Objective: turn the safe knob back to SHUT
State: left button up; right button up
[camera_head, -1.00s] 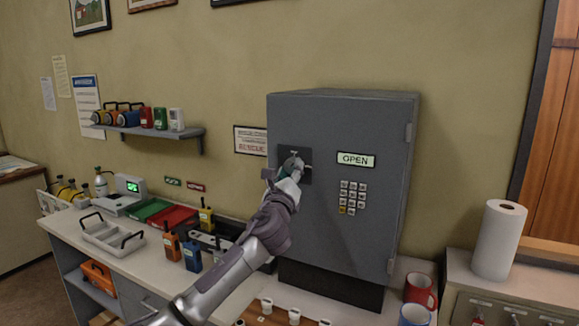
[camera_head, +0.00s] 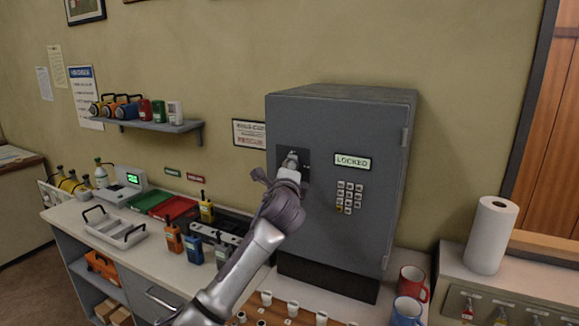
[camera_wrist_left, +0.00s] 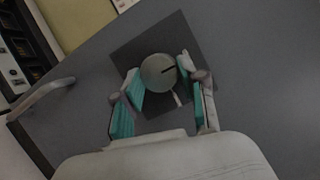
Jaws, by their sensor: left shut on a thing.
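The grey safe (camera_head: 345,225) stands on the counter with its door closed. Its small display (camera_head: 353,162) reads LOCKED. In the head view the left gripper (camera_head: 291,160) hides most of the knob. I cannot read any marks on the plate. My right gripper is not in view.
A keypad (camera_head: 349,197) is on the safe door, right of the knob. Red and blue mugs (camera_head: 412,283) stand right of the safe. Several radios (camera_head: 193,248) and a white tray (camera_head: 114,230) are on the counter at left. A shelf (camera_head: 160,125) hangs above.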

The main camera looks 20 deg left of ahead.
pick_arm(q)
jog(key=shift+n, duration=0.3)
jog(key=o, duration=1.1)
jog(key=shift+o, duration=0.2)
jog(key=v, duration=1.2)
jog(key=shift+r, duration=0.15)
